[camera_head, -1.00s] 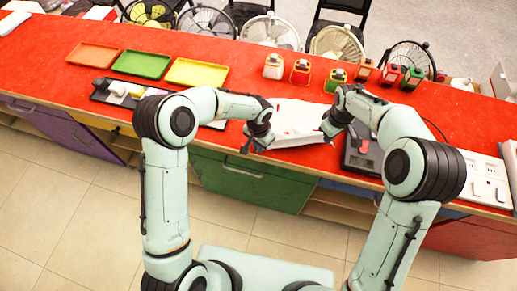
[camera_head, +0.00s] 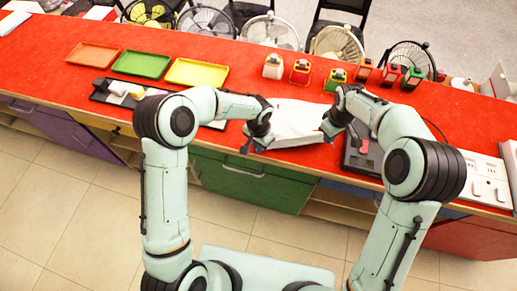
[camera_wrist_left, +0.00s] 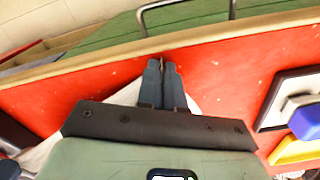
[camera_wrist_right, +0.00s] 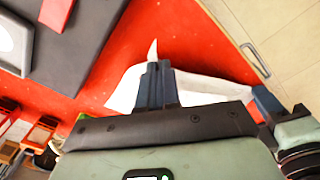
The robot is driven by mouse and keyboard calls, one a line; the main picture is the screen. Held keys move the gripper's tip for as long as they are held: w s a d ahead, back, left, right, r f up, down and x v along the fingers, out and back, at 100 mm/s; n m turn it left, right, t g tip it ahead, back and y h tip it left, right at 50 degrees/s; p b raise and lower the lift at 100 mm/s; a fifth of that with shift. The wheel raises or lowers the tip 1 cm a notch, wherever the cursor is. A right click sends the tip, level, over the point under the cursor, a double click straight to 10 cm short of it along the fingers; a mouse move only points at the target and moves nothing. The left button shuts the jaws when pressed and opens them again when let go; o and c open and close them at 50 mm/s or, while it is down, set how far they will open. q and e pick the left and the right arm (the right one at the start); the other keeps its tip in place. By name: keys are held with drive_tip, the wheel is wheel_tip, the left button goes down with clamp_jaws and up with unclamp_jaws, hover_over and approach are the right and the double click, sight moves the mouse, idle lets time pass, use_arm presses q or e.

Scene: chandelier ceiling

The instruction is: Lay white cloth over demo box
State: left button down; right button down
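The white cloth (camera_head: 297,120) lies spread on the red counter between my two grippers in the head view. Its middle looks raised; the demo box cannot be made out, and whatever is beneath is hidden. My left gripper (camera_head: 246,148) is at the cloth's front left corner. In the left wrist view its fingers (camera_wrist_left: 162,72) are nearly together, with white cloth (camera_wrist_left: 127,96) showing beside them. My right gripper (camera_head: 327,134) is at the front right corner. In the right wrist view its fingers (camera_wrist_right: 155,75) are together, and a cloth tip (camera_wrist_right: 152,49) sticks up past them.
Orange (camera_head: 93,54), green (camera_head: 142,64) and yellow (camera_head: 197,72) trays lie at the back left. Several small lantern-like items (camera_head: 301,71) stand behind the cloth. A dark flat device (camera_head: 361,152) sits right of my right gripper. The red counter's front edge is close below both grippers.

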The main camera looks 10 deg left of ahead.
use_arm(q)
drive_tip(key=shift+s+a+f, duration=0.15)
drive_tip(key=shift+s+f, duration=0.05)
use_arm(e)
drive_tip(key=shift+d, duration=0.1)
use_arm(q)
drive_tip(key=shift+w+r, duration=0.15)
drive_tip(key=shift+r, duration=2.5)
